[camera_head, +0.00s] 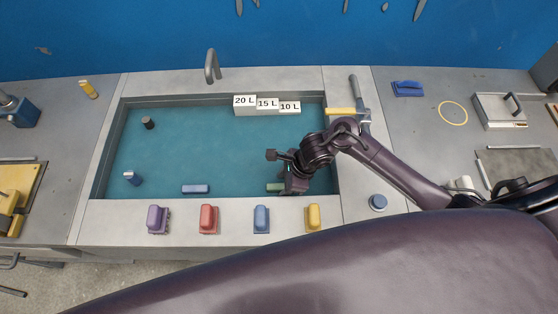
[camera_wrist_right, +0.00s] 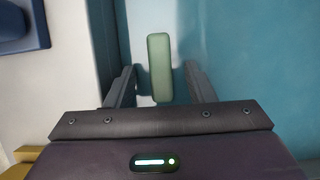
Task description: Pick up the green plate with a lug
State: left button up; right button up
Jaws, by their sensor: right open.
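The green plate (camera_head: 274,187) lies on the teal floor of the sunken mould, near its front edge. In the head view my right gripper hides part of it. In the right wrist view the green plate (camera_wrist_right: 160,67) is a long rounded block, its near end between the two fingers, with a gap on each side. I cannot make out its lug. My right gripper (camera_head: 283,172) is open and over the plate, its fingers (camera_wrist_right: 160,88) either side of it and apart from it. My left gripper is not in view.
A blue bar (camera_head: 195,189), a blue-and-white cylinder (camera_head: 132,178) and a dark cylinder (camera_head: 148,123) are in the mould (camera_head: 190,150). Purple (camera_head: 158,219), red (camera_head: 208,219), blue (camera_head: 261,219) and yellow (camera_head: 313,217) blocks stand along the front ledge. White step blocks (camera_head: 258,110) stand at the back.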

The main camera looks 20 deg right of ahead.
jog(key=shift+w+a+f, duration=0.1)
jog(key=shift+a+f, duration=0.1)
jog(key=shift+f, duration=0.5)
grip_shut()
jog(key=shift+w+r, duration=0.1)
jog(key=shift+r, duration=0.15)
